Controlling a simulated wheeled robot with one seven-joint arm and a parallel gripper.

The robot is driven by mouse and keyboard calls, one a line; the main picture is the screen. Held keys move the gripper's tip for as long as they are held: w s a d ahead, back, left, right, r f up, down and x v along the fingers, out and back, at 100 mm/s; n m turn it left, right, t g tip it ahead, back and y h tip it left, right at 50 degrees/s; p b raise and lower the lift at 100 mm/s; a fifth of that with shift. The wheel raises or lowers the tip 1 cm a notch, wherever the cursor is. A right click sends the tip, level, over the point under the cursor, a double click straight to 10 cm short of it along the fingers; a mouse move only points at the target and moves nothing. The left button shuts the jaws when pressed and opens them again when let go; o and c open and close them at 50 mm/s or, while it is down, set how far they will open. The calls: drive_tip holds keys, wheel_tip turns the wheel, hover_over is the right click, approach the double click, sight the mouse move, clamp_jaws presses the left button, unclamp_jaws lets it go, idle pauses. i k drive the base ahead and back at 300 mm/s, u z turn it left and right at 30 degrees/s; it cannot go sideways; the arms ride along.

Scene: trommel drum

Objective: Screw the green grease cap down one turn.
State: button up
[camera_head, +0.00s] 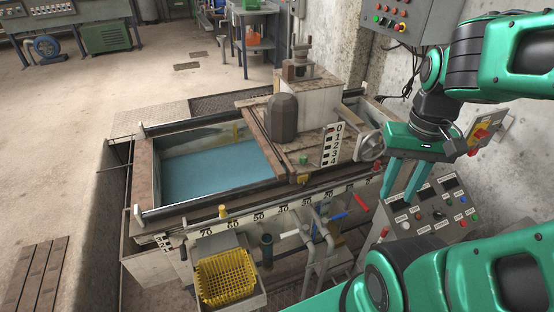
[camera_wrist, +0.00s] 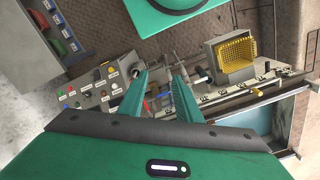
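The green grease cap (camera_head: 303,159) is a small green piece on the brown top of the carriage, right of the dark domed cover. My gripper (camera_head: 397,197) is to the right of the cap and well apart from it, over the control panel side. Its two green fingers are spread with nothing between them. In the wrist view my gripper (camera_wrist: 162,72) also shows open, pointing toward the panel and the front rail. I cannot make out the green cap in the wrist view.
The dark domed cover (camera_head: 283,117) and a handwheel (camera_head: 370,146) stand near the cap. A numbered plate (camera_head: 331,145) rises just right of it. A button panel (camera_head: 430,212) lies below my gripper. A yellow basket (camera_head: 226,277) hangs in front; blue water (camera_head: 215,172) fills the tank.

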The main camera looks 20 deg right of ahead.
sight(303, 158)
drive_tip(key=u, duration=0.15)
drive_tip(key=k, duration=1.3)
drive_tip(key=z, duration=0.75)
drive_tip(key=i, duration=1.5)
drive_tip(key=u, duration=0.05)
